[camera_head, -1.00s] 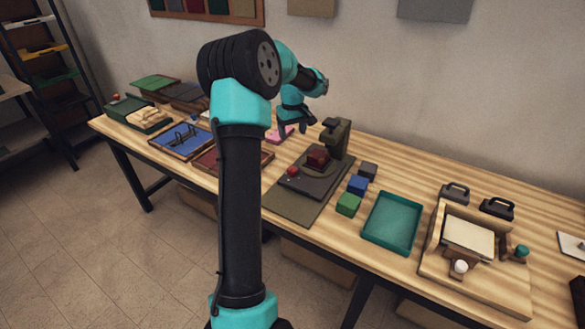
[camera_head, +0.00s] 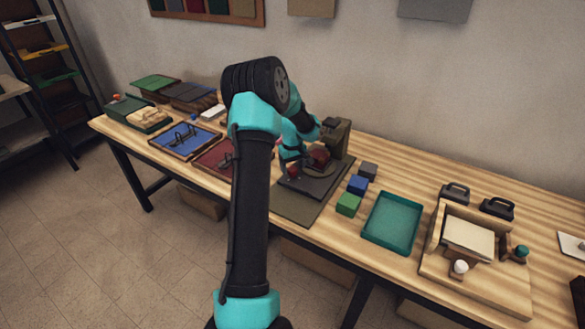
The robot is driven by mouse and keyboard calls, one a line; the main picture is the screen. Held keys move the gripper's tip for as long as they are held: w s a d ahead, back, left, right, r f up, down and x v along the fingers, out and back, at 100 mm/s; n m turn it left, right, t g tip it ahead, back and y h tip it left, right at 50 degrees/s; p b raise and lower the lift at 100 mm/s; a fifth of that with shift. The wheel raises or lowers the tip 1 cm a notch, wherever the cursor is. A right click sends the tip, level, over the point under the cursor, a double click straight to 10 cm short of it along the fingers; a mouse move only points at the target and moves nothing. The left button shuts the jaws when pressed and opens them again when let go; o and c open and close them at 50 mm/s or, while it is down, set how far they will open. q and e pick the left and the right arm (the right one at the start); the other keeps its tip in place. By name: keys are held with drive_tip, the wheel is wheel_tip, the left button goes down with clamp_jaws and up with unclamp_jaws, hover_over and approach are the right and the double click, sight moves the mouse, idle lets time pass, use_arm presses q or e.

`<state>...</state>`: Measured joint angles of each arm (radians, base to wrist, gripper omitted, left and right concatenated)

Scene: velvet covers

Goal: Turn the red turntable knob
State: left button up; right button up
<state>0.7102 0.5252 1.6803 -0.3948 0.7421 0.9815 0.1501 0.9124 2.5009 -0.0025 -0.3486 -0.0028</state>
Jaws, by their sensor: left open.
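The red knob (camera_head: 293,171) sits on the front left of the dark turntable base (camera_head: 314,188). A dark red block (camera_head: 320,157) rests on the round turntable plate, in front of a dark upright post (camera_head: 340,136). My left gripper (camera_head: 291,168) is open and low over the knob. Its fingers are small and partly dark, so I cannot tell whether they touch the knob. My left arm hides part of the table left of the base. My right gripper is not in view.
Green (camera_head: 348,204), blue (camera_head: 357,185) and grey (camera_head: 368,171) blocks stand right of the base. A green tray (camera_head: 392,222) and a wooden fixture (camera_head: 470,272) lie farther right. Blue (camera_head: 185,140) and red (camera_head: 213,158) trays lie to the left.

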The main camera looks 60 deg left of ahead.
use_arm(q)
drive_tip(key=shift+f, duration=0.55)
drive_tip(key=c, duration=0.9)
